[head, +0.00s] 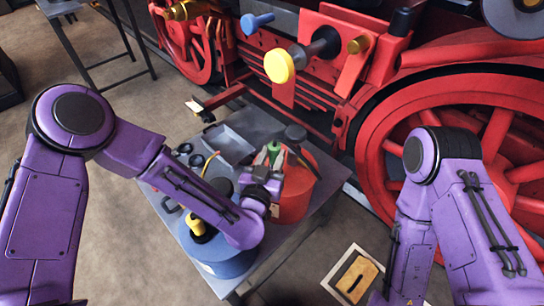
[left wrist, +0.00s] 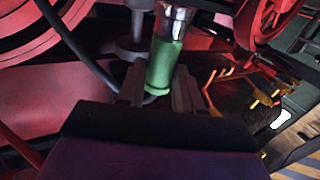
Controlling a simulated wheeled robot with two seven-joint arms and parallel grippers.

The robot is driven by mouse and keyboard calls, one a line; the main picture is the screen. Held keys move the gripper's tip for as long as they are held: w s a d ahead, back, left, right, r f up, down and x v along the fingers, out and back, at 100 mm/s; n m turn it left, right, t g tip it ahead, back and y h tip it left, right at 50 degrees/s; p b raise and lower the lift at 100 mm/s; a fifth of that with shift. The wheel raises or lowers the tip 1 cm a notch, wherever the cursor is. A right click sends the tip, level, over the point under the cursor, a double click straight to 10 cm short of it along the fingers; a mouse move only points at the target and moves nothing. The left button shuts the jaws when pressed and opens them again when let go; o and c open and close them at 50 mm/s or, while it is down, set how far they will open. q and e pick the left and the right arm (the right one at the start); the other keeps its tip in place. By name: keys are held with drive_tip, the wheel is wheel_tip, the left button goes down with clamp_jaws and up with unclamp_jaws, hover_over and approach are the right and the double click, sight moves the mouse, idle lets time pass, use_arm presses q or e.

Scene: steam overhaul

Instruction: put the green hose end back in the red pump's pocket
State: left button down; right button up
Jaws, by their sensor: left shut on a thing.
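The red pump (head: 296,199) stands on the small grey table, near its right side. My left gripper (head: 268,162) is over the red pump and shut on the green hose end (head: 273,149). In the left wrist view the green hose end (left wrist: 164,66) sits between the two fingers (left wrist: 160,88), roughly upright, with a pale shiny part above the green. A dark hose runs nearby in that view. The pump's pocket cannot be made out, and whether the hose end touches the pump cannot be told. My right arm shows at the right; its gripper is out of the picture.
A blue pump (head: 218,256) with a yellow hose end (head: 197,227) stands at the table's front left. A grey tray (head: 229,146) and small dark parts lie at the back. The red locomotive wheel (head: 470,150) rises at the right. A wooden piece (head: 357,277) lies low right.

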use_arm(q)
drive_tip(key=shift+f, duration=0.2)
drive_tip(key=shift+f+b, duration=1.7)
drive_tip(key=shift+f, duration=0.2)
drive_tip(key=c, duration=0.7)
unclamp_jaws()
drive_tip(key=shift+o, duration=0.2)
drive_tip(key=b+v, duration=0.2)
drive_tip(key=v, duration=0.8)
drive_tip(key=shift+s+a, duration=0.15)
drive_tip(key=shift+s, duration=0.15)
